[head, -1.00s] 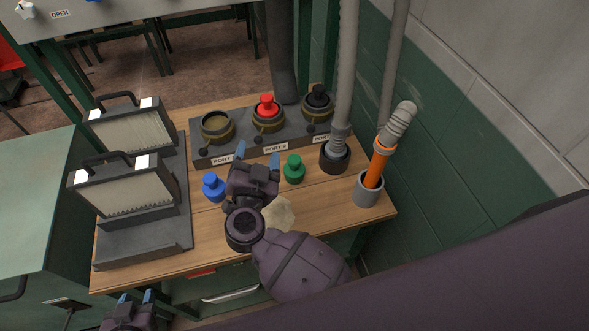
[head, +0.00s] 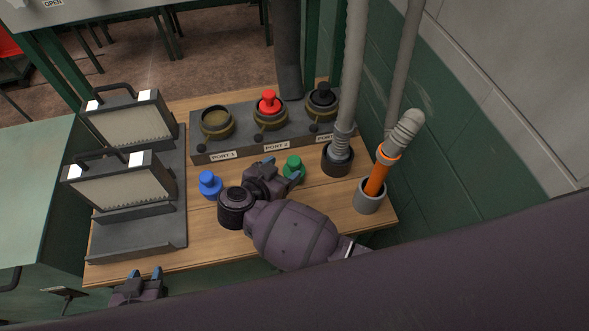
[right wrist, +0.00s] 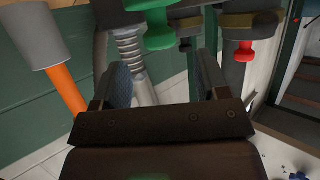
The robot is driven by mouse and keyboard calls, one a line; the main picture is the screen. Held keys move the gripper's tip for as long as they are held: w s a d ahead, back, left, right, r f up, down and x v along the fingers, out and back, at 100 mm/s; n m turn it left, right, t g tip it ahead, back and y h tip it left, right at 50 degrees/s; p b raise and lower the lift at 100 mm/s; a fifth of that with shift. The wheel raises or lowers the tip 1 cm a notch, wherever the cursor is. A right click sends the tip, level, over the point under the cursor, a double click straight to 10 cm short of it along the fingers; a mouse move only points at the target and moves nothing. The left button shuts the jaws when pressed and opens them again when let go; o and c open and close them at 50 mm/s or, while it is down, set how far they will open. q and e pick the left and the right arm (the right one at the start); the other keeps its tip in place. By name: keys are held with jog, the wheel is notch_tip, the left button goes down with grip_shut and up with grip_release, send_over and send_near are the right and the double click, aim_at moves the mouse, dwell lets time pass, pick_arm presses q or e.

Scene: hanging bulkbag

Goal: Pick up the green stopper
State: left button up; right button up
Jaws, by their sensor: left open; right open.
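The green stopper (head: 293,166) stands on the wooden table (head: 215,235), in front of the port block. My right gripper (head: 283,169) is open and low beside it, with its fingers pointing right toward the stopper. In the right wrist view the green stopper (right wrist: 160,30) shows at the top, just beyond and roughly between the two open fingers (right wrist: 162,82). No contact is clear. My left gripper (head: 145,274) is open and empty at the bottom left, in front of the table edge.
A blue stopper (head: 210,184) stands left of my right gripper.

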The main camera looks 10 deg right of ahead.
aim_at(293, 162)
jog(key=shift+x, duration=2.95)
jog(key=c, duration=1)
jog(key=shift+r, duration=0.1)
